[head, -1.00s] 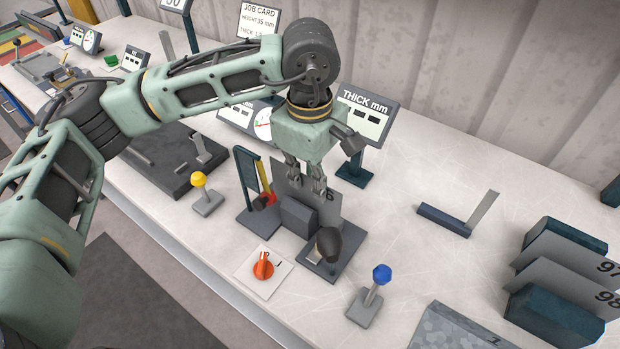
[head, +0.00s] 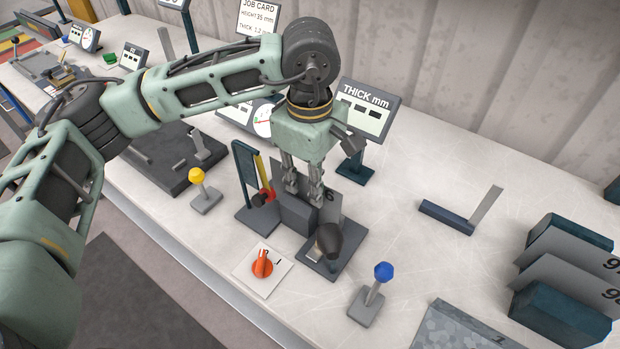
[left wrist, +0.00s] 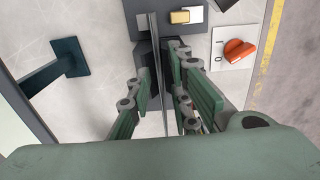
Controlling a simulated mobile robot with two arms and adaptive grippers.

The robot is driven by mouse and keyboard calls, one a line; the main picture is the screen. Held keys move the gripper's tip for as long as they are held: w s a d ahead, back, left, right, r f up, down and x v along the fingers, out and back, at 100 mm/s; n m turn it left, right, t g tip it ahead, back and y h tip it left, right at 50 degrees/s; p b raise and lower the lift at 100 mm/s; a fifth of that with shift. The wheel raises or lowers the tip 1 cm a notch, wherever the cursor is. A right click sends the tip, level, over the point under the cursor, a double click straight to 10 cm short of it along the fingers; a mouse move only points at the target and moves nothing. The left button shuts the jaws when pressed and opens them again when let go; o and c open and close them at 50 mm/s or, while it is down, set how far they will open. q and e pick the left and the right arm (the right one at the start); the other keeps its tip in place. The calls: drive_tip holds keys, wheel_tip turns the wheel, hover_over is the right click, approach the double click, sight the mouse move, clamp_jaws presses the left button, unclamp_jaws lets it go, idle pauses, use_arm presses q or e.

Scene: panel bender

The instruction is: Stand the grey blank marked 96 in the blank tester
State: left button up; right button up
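The grey blank (head: 335,206) stands upright in the blank tester (head: 342,262), behind a dark block (head: 297,214). My left gripper (head: 305,196) points down at the blank from above. In the left wrist view the blank (left wrist: 156,35) shows edge-on between the two fingers (left wrist: 158,72), which look spread with a gap. My right gripper is not in view.
A red switch (head: 262,264), a blue-knobbed lever (head: 382,272) and a yellow-knobbed lever (head: 197,176) stand near the tester. The THICK display (head: 364,110) is behind. A rack (head: 570,238) with grey blanks is at right. Clear table lies right of the display.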

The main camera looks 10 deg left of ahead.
use_arm(q)
drive_tip(key=shift+o, duration=0.4)
drive_tip(key=shift+r, duration=0.2)
wheel_tip(320, 180, up, 12)
drive_tip(key=shift+f, duration=0.2)
drive_tip(key=shift+r, duration=0.1)
